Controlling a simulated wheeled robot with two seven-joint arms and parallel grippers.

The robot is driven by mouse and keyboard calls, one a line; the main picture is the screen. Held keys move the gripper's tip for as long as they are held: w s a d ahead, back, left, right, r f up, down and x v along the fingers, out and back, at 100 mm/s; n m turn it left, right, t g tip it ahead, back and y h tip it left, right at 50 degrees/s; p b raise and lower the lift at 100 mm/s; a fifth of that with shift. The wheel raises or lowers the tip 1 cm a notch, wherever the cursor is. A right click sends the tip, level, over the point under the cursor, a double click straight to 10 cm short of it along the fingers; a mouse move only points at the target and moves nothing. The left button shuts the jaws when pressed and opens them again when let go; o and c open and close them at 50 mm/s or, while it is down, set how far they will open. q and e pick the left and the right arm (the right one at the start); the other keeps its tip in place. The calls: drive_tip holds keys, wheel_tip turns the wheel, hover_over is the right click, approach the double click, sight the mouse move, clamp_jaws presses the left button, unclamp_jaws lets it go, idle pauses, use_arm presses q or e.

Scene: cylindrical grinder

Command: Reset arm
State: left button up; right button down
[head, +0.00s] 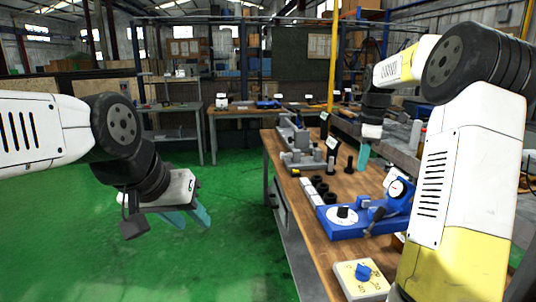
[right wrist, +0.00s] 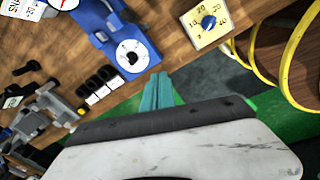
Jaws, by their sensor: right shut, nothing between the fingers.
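My left gripper (head: 195,222) hangs over the green floor, left of the workbench. Its two teal fingers are apart and nothing shows between them. My right gripper (head: 363,158) points down above the wooden workbench (head: 285,205) in the head view, partly behind the bent right arm. In the right wrist view the right gripper's teal fingers (right wrist: 158,82) are closed together and empty. Their tips overlap the bench edge in that picture.
A blue dial-gauge device (head: 345,222) stands on the bench, with several black-and-white pieces (head: 315,190) beside it. A white-and-yellow dial box (head: 362,278) sits at the near end. A grey fixture (head: 300,150) stands farther back. Yellow hoops (right wrist: 285,50) show in the wrist view. The floor at left is clear.

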drive_tip(key=s+a+r+m+t, duration=0.1)
drive_tip(key=s+a+r+m, duration=0.25)
drive_tip(key=s, duration=0.25)
drive_tip(key=s+a+r+m+t, duration=0.1)
drive_tip(key=s+a+r+m, duration=0.15)
drive_tip(key=s+a, duration=0.35)
drive_tip(key=s+a+f+m+t, duration=0.1)
drive_tip(key=s+m, duration=0.2)
drive_tip(key=s, duration=0.2)
drive_tip(key=s+a+f+m+t+y, duration=0.1)
drive_tip(key=s+a+f+m, duration=0.1)
drive_tip(key=s, duration=0.4)
drive_tip(key=s+a+f+m+y, duration=0.1)
drive_tip(key=s+a+f+m, duration=0.1)
drive_tip(key=s, duration=0.4)
drive_tip(key=shift+s+a+m+t, duration=0.2)
drive_tip(key=shift+m+t, duration=0.2)
drive_tip(key=shift+m, duration=0.4)
drive_tip(key=shift+s+d, duration=0.1)
drive_tip(key=shift+d, duration=0.05)
